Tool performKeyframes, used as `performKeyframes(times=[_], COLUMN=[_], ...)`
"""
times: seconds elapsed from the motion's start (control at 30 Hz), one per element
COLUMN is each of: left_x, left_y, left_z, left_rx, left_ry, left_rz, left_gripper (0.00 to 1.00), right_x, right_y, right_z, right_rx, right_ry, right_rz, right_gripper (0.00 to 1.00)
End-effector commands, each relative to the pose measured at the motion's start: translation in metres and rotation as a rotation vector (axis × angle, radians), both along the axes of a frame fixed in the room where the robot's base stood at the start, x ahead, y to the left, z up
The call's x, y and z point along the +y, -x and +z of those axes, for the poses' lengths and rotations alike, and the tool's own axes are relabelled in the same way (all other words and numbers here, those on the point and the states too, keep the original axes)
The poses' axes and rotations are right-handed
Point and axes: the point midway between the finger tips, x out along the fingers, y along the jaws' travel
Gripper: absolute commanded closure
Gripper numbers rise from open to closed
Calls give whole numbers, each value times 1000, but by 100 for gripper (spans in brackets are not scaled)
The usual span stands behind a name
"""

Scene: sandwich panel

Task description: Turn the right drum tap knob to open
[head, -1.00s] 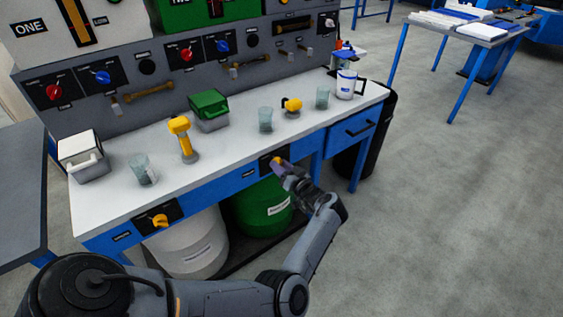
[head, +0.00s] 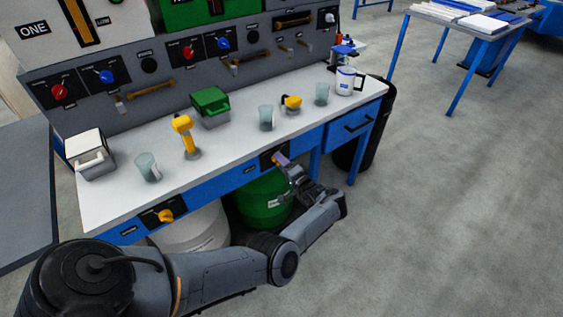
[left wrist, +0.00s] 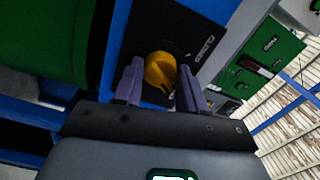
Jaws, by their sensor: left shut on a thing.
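The right drum tap knob is yellow and sits on a black panel on the blue front rail of the bench, above the green drum (head: 262,203). In the left wrist view the knob (left wrist: 159,70) lies between the two purple-grey fingers of my left gripper (left wrist: 160,80). My left gripper (head: 281,160) is shut on it. In the head view the fingers mostly hide this knob. The left tap knob (head: 166,215), also yellow, sits on its own black panel above the white drum (head: 195,235). My right gripper is not in view.
The bench top (head: 235,150) holds a white container (head: 90,155), several clear cups, a yellow-handled tool (head: 185,135), a green box (head: 210,105) and a white mug (head: 346,80). A black bin (head: 372,130) stands at the right end. Open floor lies to the right.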

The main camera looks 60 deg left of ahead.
Motion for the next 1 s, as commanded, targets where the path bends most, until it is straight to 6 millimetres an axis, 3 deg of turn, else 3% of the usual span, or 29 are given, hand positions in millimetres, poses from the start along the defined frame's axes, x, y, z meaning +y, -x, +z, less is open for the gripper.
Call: performKeyframes(times=[0.4, 0.97, 1.0], left_x=[0, 0, 0], left_y=[0, 0, 0], left_z=[-1, -2, -2], left_rx=[204, 236, 236], left_ry=[19, 22, 22], left_rz=[-1, -1, -2], left_gripper=[90, 90, 56], right_x=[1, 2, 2], right_y=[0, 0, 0], right_z=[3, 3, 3], right_rx=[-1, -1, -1], right_ry=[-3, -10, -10], right_rz=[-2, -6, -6], right_gripper=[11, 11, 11])
